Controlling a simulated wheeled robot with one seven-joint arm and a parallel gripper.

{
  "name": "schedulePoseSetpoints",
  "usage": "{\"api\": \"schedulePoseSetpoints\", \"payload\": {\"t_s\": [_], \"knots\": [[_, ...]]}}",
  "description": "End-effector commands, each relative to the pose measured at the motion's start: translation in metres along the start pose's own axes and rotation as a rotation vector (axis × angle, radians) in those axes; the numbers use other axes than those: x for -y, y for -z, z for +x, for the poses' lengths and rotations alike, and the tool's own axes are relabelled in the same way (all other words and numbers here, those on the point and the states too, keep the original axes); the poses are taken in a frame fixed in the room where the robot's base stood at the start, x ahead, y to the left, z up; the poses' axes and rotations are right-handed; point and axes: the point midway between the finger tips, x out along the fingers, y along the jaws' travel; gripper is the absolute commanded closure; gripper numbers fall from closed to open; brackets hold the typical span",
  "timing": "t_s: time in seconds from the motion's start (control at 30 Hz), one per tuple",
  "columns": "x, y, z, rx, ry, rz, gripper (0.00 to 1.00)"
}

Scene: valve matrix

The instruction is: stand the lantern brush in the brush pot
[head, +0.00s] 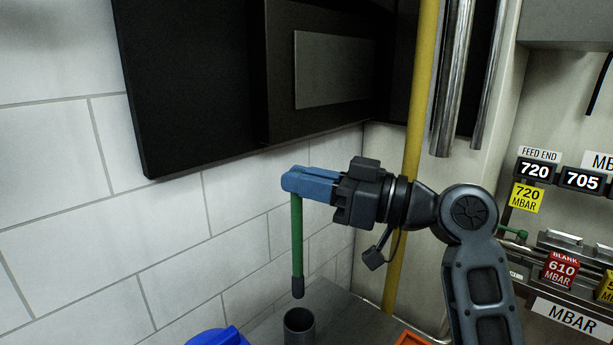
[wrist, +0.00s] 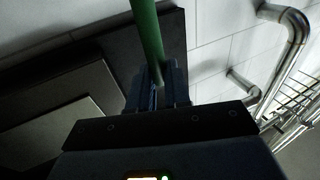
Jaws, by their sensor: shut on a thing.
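The lantern brush is a green stick (head: 296,240) with a dark lower end. It hangs upright from my gripper (head: 292,182), whose blue fingers are shut on its top. In the wrist view the green shaft (wrist: 148,45) runs up from between the fingers (wrist: 157,88). The brush pot (head: 299,326) is a grey open cylinder at the bottom of the head view. The brush's dark end shows just above the pot's rim in the picture and appears apart from it. The pot's base is cut off by the frame edge.
A blue object (head: 217,337) stands left of the pot, and an orange edge (head: 411,338) shows to its right. A white block wall (head: 150,230) is close behind. A yellow pipe (head: 412,130) and a black wall box (head: 200,80) are near my arm.

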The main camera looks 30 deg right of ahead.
Motion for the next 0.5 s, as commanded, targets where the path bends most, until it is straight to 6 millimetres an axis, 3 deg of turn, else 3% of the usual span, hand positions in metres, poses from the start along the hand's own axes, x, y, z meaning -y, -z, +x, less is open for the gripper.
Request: {"api": "schedulePoseSetpoints", "payload": {"t_s": [0.5], "knots": [[0.000, -0.040, -0.004, -0.001, -0.001, 0.000, 1.00]]}}
